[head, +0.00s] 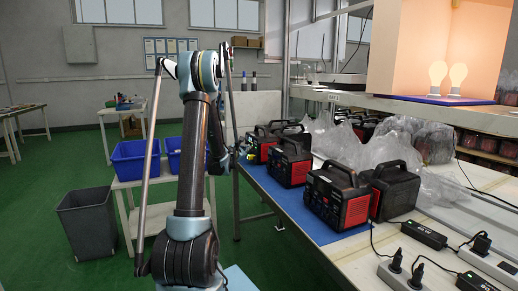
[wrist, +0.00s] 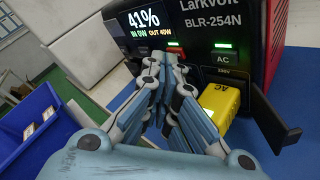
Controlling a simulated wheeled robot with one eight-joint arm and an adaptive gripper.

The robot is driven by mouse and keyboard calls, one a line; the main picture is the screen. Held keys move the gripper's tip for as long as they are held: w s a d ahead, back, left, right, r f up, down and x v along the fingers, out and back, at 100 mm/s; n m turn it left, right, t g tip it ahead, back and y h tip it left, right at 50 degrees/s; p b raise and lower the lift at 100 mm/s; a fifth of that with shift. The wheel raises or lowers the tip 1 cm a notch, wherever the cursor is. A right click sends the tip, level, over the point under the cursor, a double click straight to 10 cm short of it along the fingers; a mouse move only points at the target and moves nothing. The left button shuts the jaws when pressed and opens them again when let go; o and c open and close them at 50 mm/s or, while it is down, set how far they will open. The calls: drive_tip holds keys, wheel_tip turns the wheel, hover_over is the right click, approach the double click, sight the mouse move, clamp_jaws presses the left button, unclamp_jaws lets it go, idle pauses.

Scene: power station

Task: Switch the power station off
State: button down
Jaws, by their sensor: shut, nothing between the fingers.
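The power station (wrist: 250,65) fills the top of the wrist view. Its display (wrist: 143,22) reads 41%, IN 0W, OUT 40W, and its label reads LarkVolt BLR-254N. A green light glows above the AC mark (wrist: 221,57), and another green-lit spot (wrist: 175,45) is under the display. A yellow AC plug (wrist: 220,103) sits at the socket, beside an open dark flap (wrist: 275,125). My gripper (wrist: 158,62) is shut and empty, its fingertips close before the panel below the display; contact cannot be told. In the head view my gripper (head: 241,150) is by the far power stations (head: 263,143).
More red-black power stations (head: 338,196) stand along the blue mat (head: 283,205) on the bench. Two glowing bulbs (head: 438,76) are on the shelf. Adapters and plugs (head: 424,234) lie at front right. Blue bins (head: 135,160) and a grey bin (head: 88,222) stand left.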

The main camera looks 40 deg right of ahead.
idle(0.3)
drive_tip(key=shift+w+a, duration=0.2)
drive_tip(key=shift+a, duration=0.55)
drive_tip(key=shift+a, duration=0.1)
drive_tip(key=shift+w+a, duration=0.25)
drive_tip(key=shift+a, duration=0.7)
drive_tip(key=shift+w+a, duration=0.2)
drive_tip(key=shift+a, duration=0.7)
drive_tip(key=shift+w+a, duration=0.25)
drive_tip(key=shift+a, duration=0.7)
